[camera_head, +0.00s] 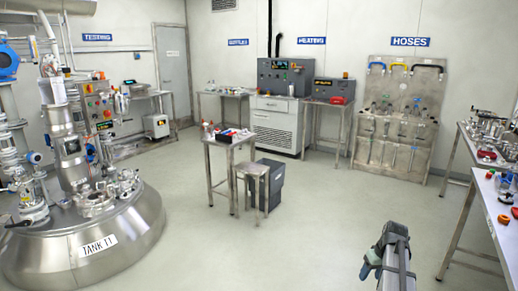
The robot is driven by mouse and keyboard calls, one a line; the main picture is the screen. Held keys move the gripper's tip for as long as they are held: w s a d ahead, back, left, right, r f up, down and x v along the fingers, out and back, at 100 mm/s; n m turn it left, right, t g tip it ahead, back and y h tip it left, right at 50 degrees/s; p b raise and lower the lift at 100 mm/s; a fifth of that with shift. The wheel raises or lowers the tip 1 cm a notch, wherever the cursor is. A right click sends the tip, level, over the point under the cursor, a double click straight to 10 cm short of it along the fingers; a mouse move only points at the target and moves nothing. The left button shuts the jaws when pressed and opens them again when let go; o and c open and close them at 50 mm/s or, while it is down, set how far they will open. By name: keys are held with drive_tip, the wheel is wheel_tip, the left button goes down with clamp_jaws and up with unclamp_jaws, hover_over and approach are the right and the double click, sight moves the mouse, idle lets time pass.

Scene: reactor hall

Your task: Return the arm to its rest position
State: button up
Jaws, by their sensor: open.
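My gripper (389,250) shows at the lower right of the head view, over bare floor. It is a grey and black end piece, with part of my arm running down out of the bottom edge. It is open, and I see nothing held in it. The fingers are small and partly hidden by the gripper's own body. It is apart from the benches and the tank.
A steel tank (100,248) labelled TANK T1 stands at the left. A small table (222,150), a stool (250,172) and a grey bin (268,185) stand mid-room. A cluttered bench (484,205) runs along the right. Floor between them is clear.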

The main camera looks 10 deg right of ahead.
drive_tip(key=s+a+f+g, duration=0.15)
drive_tip(key=a+f, duration=0.45)
drive_tip(key=a, duration=0.7)
drive_tip(key=s+a+f+h, duration=0.15)
drive_tip(key=a+f, duration=0.35)
drive_tip(key=a, duration=0.7)
drive_tip(key=s+a+f, duration=0.2)
drive_tip(key=a+f, duration=0.4)
drive_tip(key=a, duration=0.7)
drive_tip(key=s+f+g, duration=0.3)
drive_tip(key=s+f, duration=0.7)
drive_tip(key=s, duration=0.5)
drive_tip(key=s+f+g, duration=0.4)
drive_tip(key=s+f, duration=0.6)
drive_tip(key=s, duration=0.5)
drive_tip(key=shift+d+n, duration=0.15)
drive_tip(key=shift+n, duration=0.25)
